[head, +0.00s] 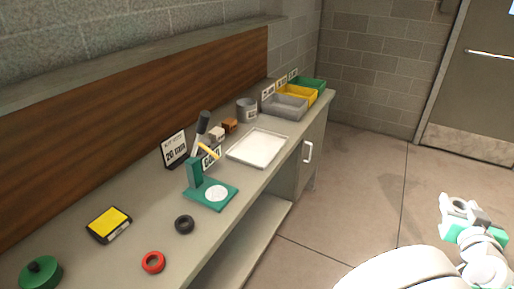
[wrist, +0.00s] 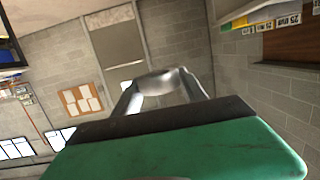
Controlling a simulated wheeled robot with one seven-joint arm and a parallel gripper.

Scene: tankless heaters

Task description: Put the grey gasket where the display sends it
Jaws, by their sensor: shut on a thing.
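My gripper (head: 462,215) is at the lower right of the head view, over the floor and away from the bench. It is shut on the grey gasket (wrist: 160,78), a ring seen between the two fingers in the wrist view. The gasket (head: 458,203) also shows at the gripper's tip in the head view. The teal gauge (head: 194,177) stands on the bench with a round white plate (head: 216,193) and nothing on it. Its small display (head: 211,157) is partly covered and too small to read. Grey (head: 284,106), yellow (head: 297,96) and green (head: 308,84) bins stand at the far end.
A white tray (head: 257,148) lies empty before the bins. A black ring (head: 184,224), red ring (head: 153,262), yellow-topped box (head: 109,223) and green lidded thing (head: 40,273) lie nearer. A sign (head: 174,148) reading 20 stands behind the gauge. The floor right of the bench is clear.

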